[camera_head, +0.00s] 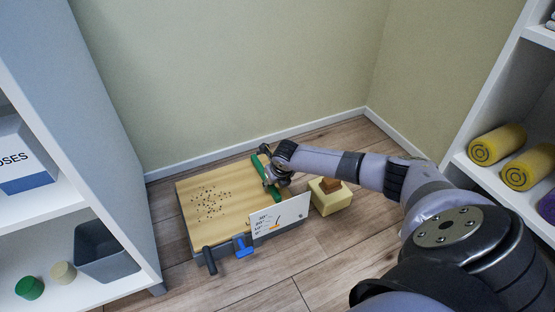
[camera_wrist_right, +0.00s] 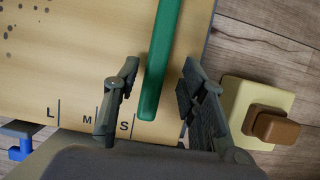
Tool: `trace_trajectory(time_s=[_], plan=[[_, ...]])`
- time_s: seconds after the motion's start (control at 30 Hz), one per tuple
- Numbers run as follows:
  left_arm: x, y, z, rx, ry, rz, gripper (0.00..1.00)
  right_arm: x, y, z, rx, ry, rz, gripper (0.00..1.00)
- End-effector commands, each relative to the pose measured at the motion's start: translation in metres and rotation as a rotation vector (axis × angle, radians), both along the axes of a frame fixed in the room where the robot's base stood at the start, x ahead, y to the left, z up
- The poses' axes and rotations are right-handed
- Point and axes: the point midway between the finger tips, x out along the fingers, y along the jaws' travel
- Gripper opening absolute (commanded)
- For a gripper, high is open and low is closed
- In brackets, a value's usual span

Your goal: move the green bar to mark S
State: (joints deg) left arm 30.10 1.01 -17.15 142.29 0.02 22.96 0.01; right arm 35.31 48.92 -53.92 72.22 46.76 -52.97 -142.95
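The green bar (camera_head: 266,177) lies across the right part of a tan slanted board (camera_head: 222,205). In the right wrist view the bar (camera_wrist_right: 161,65) runs between the fingers of my right gripper (camera_wrist_right: 160,70), which is open with a gap on both sides. The letters L, M and S stand along the board's edge, each with a short line. The bar's near end lies just right of the line at mark S (camera_wrist_right: 124,126). In the head view my right gripper (camera_head: 274,176) is over the bar. My left gripper is not in view.
A white angle scale (camera_head: 281,214), a blue lever (camera_head: 243,246) and a dark handle (camera_head: 209,260) sit at the board's front. A yellow block (camera_head: 330,202) with a brown block (camera_head: 330,184) on it stands right of the board. Shelves flank both sides.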

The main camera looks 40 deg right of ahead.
Motion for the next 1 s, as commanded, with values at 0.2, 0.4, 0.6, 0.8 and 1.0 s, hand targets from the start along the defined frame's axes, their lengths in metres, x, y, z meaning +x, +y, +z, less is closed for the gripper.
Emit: trace_trajectory(time_s=[0.2,0.4,0.6,0.8,1.0], plan=[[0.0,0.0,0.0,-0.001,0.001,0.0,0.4,-0.015,0.002,0.039,-0.003,-0.003,0.002,0.38],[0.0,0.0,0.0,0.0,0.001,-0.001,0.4,-0.03,0.005,0.074,-0.004,-0.002,0.001,0.38],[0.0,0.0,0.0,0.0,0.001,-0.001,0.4,-0.039,0.008,0.094,-0.002,-0.001,-0.001,0.38],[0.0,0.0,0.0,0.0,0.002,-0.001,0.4,-0.04,0.008,0.098,-0.003,0.0,-0.002,0.38],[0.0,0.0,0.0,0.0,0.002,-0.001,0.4,-0.04,0.008,0.098,-0.003,0.0,-0.002,0.38]])
